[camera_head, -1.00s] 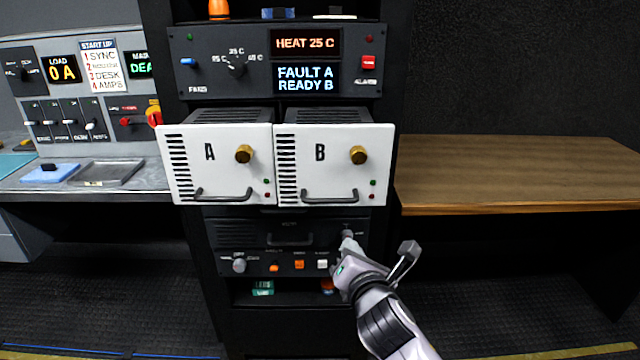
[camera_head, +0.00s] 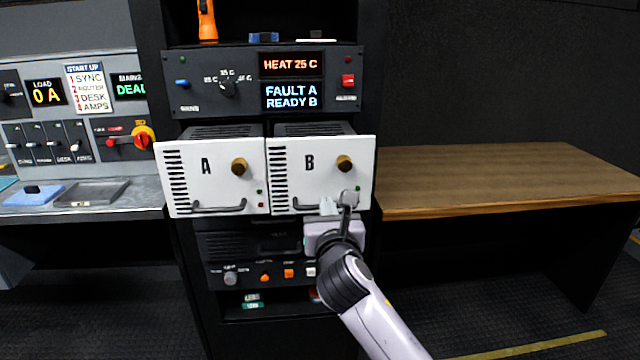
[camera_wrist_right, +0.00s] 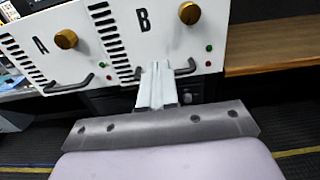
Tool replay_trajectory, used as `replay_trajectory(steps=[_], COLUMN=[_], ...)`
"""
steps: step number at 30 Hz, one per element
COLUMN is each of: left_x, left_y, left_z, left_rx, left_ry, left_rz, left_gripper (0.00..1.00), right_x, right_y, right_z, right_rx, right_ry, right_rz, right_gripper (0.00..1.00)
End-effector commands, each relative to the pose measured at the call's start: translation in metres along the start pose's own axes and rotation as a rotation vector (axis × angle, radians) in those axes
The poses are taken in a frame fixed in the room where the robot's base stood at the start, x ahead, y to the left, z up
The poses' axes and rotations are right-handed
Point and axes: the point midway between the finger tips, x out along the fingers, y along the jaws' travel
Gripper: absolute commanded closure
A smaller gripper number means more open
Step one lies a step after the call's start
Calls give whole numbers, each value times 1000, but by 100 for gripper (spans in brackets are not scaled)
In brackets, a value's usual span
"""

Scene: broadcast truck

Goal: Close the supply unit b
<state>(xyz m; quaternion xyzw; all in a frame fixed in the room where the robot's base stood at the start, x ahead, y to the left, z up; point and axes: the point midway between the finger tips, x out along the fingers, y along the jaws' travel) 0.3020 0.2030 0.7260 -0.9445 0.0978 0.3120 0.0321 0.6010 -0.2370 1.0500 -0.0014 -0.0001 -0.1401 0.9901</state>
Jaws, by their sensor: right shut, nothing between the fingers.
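Supply unit B (camera_head: 318,166) is a white-fronted drawer unit with a brass knob and a dark handle. It sticks out of the black rack beside the matching unit A (camera_head: 210,168). My right gripper (camera_head: 337,203) is shut and empty, in front of the lower part of unit B's face near its handle. In the right wrist view, the shut fingers (camera_wrist_right: 157,85) overlap unit B's handle area (camera_wrist_right: 180,45); I cannot tell whether they touch it. The right end of the handle is partly hidden by the gripper in the head view. My left gripper is not in view.
A control panel (camera_head: 205,92) above the units reads "FAULT A READY B". A dark panel with knobs and buttons (camera_head: 290,273) lies below. A wooden desk (camera_head: 480,175) stands right, and a grey console (camera_head: 75,200) stands left. There is open room above the desk.

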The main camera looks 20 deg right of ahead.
Motion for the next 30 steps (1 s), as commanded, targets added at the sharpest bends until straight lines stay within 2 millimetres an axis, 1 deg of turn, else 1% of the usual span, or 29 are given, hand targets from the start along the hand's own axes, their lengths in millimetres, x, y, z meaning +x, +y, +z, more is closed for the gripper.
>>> replay_trajectory(steps=[1, 6, 18, 24, 30], left_x=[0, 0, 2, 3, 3], left_y=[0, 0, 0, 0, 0], left_z=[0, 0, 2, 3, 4], left_rx=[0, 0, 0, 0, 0], left_ry=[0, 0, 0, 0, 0], left_rz=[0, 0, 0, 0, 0], left_gripper=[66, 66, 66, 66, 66], right_x=[9, 34, 85, 101, 108], right_y=[0, 0, 0, 1, 0], right_z=[0, 0, 0, 0, 0], right_rx=[1, 3, 3, 4, 3], right_ry=[1, 1, 1, 1, 1], right_rz=[-1, -1, 0, 1, 1], right_gripper=[100, 100, 100, 100, 100])
